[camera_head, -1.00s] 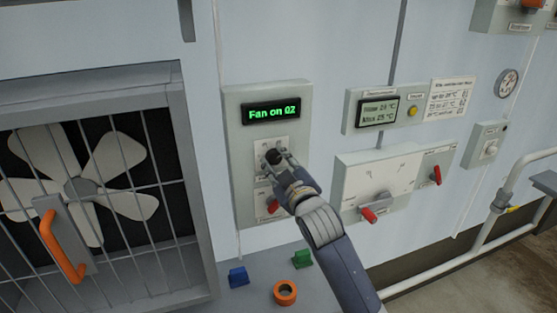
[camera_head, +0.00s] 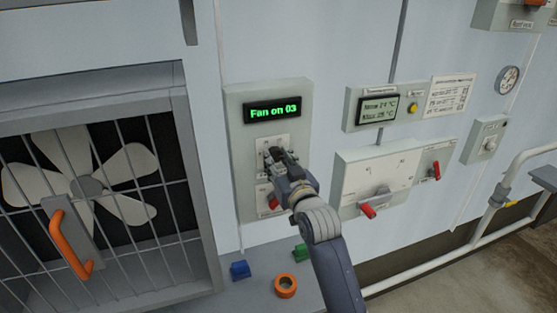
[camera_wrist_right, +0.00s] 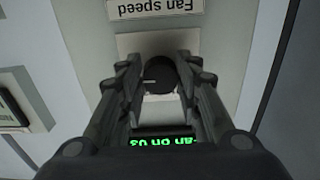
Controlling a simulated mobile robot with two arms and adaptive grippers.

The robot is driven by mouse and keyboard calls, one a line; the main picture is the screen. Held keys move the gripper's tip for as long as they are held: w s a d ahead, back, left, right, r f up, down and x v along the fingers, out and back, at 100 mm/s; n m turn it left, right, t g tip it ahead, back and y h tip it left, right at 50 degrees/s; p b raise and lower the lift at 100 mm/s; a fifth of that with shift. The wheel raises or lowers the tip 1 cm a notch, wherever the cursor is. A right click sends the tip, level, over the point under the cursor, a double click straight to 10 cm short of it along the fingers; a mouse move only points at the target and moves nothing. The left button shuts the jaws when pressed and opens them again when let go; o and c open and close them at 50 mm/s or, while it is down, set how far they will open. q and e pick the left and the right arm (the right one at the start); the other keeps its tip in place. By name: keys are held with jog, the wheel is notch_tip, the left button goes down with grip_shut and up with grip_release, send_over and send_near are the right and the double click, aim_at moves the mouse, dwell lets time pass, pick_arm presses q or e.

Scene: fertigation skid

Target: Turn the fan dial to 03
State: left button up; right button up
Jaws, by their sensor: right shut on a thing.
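The fan dial (camera_wrist_right: 160,76) is a round black knob with a pale pointer mark, under a "Fan speed" label in the right wrist view. My right gripper (camera_wrist_right: 158,82) has its two fingers on either side of the dial and is shut on it. In the head view my right gripper (camera_head: 276,158) hides most of the dial. Above it the fan display (camera_head: 272,111) reads "Fan on 03" in green. The left gripper is not in view.
A fan (camera_head: 84,188) stands behind a barred door with an orange handle (camera_head: 68,246). A red switch (camera_head: 272,201) sits just below my gripper. The thermostat display (camera_head: 378,109) and a panel with a red lever (camera_head: 368,210) are to the right. An orange ring (camera_head: 286,287) lies on the ledge.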

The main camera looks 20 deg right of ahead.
dwell(0.4)
jog(key=o, duration=1.1)
jog(key=s, duration=1.2)
jog(key=shift+d, duration=0.2)
